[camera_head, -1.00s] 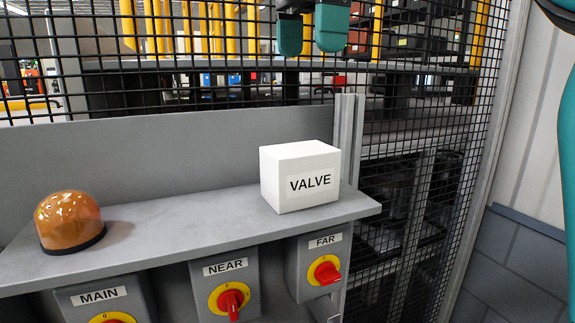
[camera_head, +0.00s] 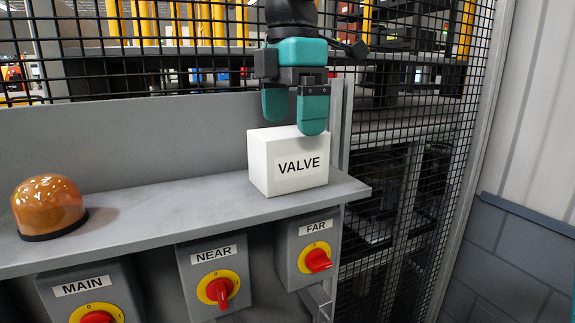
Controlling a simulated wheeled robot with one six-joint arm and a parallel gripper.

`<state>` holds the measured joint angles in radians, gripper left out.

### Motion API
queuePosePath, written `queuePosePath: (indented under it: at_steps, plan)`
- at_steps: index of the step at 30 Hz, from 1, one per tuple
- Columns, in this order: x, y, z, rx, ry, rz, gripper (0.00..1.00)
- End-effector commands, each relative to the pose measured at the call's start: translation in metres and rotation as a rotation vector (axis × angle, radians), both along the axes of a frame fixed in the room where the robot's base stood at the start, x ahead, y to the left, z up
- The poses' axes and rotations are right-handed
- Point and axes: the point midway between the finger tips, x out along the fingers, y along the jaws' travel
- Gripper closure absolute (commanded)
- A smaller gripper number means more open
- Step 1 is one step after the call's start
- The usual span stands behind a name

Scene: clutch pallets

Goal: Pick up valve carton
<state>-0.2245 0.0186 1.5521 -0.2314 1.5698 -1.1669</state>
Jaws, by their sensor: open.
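The valve carton (camera_head: 290,167) is a white box with a black VALVE label, upright on the right part of the grey shelf (camera_head: 180,212). My gripper (camera_head: 294,126) points down at the carton's top, with its two teal fingers apart and nothing between them. The right finger overlaps the carton's upper part in the picture, and the left fingertip is at its back top edge. I cannot tell whether either finger touches the carton.
An orange beacon (camera_head: 48,205) stands on the shelf at the left. Red and yellow switches labelled MAIN (camera_head: 96,314), NEAR (camera_head: 218,290) and FAR (camera_head: 315,259) sit below the shelf. A black mesh fence (camera_head: 420,130) rises behind and to the right. The shelf between beacon and carton is clear.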

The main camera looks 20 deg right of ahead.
Motion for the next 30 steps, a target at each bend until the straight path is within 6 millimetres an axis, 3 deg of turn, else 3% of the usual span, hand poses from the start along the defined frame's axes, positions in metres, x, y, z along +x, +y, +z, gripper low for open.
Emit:
queuePosePath:
  at_steps: [9, 19, 27, 30]
  plan:
    - [0.001, 0.005, -0.045, -0.001, 0.001, 0.000, 0.00]
    - [0.001, 0.004, -0.047, -0.001, 0.001, 0.000, 0.00]
    - [0.001, 0.004, -0.047, -0.001, 0.001, 0.000, 0.59]
    - [0.001, 0.004, -0.047, 0.000, 0.000, 0.000, 0.59]
